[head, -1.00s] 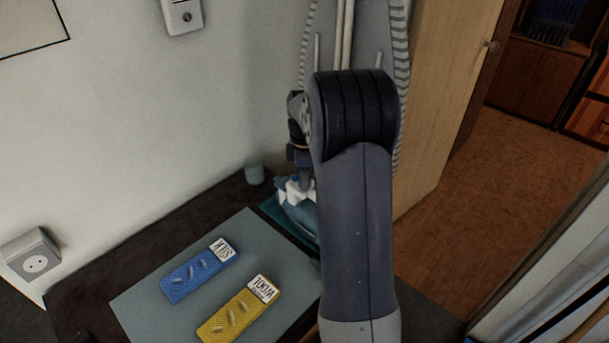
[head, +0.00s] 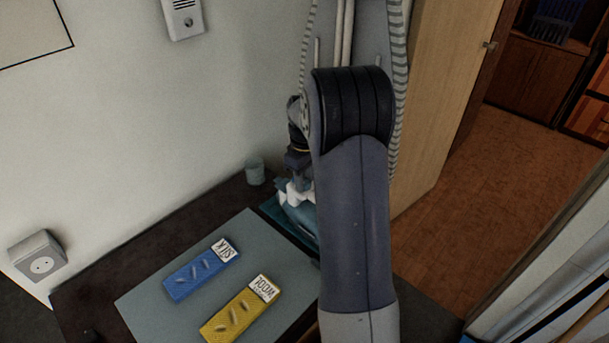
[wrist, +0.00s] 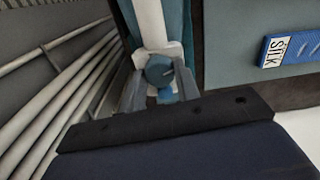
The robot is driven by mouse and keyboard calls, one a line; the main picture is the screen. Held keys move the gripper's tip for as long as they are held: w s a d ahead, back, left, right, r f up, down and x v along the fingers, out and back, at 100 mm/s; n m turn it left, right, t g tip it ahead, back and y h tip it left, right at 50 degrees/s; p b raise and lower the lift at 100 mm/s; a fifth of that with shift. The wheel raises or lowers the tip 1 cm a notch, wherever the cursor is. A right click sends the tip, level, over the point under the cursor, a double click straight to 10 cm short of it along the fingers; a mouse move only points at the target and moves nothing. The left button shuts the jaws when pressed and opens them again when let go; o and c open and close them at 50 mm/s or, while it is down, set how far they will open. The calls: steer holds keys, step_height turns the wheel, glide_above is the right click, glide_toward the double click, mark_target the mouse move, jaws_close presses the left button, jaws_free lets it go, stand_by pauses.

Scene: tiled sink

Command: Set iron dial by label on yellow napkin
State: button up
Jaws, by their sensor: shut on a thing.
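The yellow napkin (head: 238,316) lies on the grey-blue mat, with a white label (head: 264,288) reading WOOL at its upper right end. The iron (head: 299,213), teal and white, stands at the back right of the mat, partly hidden by my arm. In the wrist view its round teal dial (wrist: 159,69) with a pale pointer mark sits between my fingers. My gripper (wrist: 160,88) is shut on the dial; in the head view it is mostly hidden behind my arm.
A blue napkin (head: 198,273) labelled SILK lies left of the yellow one on the mat (head: 150,303). A small cup (head: 254,172) stands near the wall. The ironing board (head: 385,60) leans behind my arm. A wall socket (head: 38,257) is at left.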

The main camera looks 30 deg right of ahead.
steer(key=m+p, duration=0.1)
steer(key=m, duration=0.4)
steer(key=shift+m, duration=0.3)
steer(key=m, duration=0.4)
steer(key=shift+m, duration=0.3)
steer(key=o, duration=1)
step_height(320, 180, up, 11)
steer(key=shift+f, duration=0.1)
